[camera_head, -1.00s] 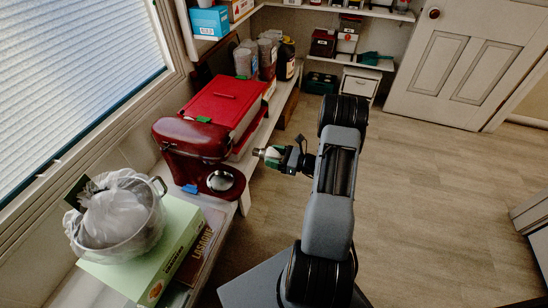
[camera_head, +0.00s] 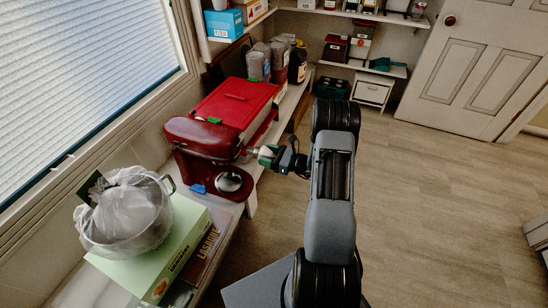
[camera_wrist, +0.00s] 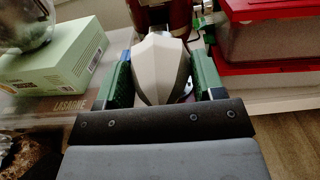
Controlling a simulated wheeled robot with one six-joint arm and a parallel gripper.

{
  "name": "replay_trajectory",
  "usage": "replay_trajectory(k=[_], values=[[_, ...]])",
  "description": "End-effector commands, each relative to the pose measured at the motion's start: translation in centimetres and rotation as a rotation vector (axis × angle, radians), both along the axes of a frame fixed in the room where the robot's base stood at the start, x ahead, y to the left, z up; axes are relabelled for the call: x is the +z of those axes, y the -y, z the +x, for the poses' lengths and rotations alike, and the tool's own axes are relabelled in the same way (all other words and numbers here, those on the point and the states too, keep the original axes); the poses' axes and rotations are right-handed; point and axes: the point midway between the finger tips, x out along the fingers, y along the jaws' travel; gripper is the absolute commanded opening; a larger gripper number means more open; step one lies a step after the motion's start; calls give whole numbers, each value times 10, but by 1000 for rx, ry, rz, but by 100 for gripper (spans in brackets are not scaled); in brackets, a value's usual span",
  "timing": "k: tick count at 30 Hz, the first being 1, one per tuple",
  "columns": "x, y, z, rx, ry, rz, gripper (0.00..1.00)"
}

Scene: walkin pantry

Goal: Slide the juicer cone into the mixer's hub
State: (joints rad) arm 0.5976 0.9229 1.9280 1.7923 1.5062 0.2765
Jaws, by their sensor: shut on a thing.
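The dark red stand mixer (camera_head: 203,137) stands on the low shelf by the window, its head end toward my gripper. My gripper (camera_head: 268,155) is shut on the juicer cone, holding it level at the head's end. In the wrist view the pale grey, ridged juicer cone (camera_wrist: 160,68) sits between the two green finger pads, pointed part toward the camera. The red mixer body (camera_wrist: 166,18) shows just beyond it. The cone's shaft faces the mixer head in the head view. The hub is hidden, and I cannot tell whether the shaft touches or enters it.
A red-lidded box (camera_head: 232,104) stands right behind the mixer. A pot with a plastic bag (camera_head: 128,215) rests on a green box (camera_head: 178,255) in front of it. Bottles and bags line the shelf further back. The wooden floor (camera_head: 420,220) on the right is clear.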

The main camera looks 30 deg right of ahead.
Motion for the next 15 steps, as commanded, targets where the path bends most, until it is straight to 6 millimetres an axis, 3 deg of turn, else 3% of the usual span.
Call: replay_trajectory(k=[15], values=[[0,-20,22,1,1,1,38]])
